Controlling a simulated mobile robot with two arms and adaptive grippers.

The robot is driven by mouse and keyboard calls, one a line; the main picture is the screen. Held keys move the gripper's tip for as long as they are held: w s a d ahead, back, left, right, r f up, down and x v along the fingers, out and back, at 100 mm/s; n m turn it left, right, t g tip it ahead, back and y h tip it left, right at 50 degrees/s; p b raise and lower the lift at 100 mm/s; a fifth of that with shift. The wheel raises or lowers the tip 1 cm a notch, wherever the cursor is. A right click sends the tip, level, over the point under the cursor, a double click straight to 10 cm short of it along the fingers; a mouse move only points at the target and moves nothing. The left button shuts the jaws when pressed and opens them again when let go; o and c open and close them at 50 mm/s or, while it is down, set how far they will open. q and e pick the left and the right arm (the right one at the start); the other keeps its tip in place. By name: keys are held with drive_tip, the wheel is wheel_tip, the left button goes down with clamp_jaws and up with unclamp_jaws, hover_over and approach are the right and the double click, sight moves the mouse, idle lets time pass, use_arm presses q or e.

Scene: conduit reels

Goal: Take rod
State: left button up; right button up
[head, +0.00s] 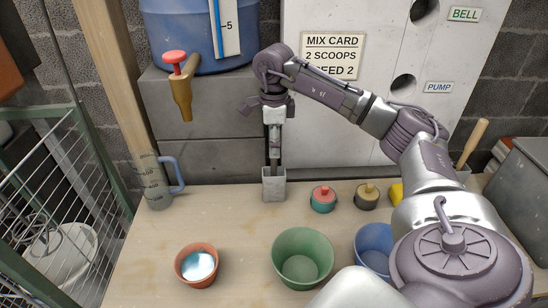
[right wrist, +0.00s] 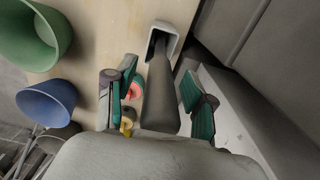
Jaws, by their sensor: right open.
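The dark grey rod (right wrist: 160,98) stands upright with its lower end in a grey square holder (head: 273,187). The holder also shows in the right wrist view (right wrist: 172,32). My right gripper (head: 274,131) points down over the holder. In the right wrist view its two green-padded fingers (right wrist: 158,88) are spread on either side of the rod, with a visible gap on each side. The gripper is open and holds nothing. In the head view the gripper hides much of the rod. My left gripper is in no view.
A clear jug (head: 152,183) stands left of the holder, below a red-handled tap (head: 180,85). Two small lidded pots (head: 322,199) stand to the right. Terracotta (head: 197,265), green (head: 302,258) and blue (head: 373,247) pots stand in front. A grey wall is close behind.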

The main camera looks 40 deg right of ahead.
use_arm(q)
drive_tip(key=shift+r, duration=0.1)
use_arm(e)
drive_tip(key=shift+f, duration=0.1)
clamp_jaws()
idle(0.3)
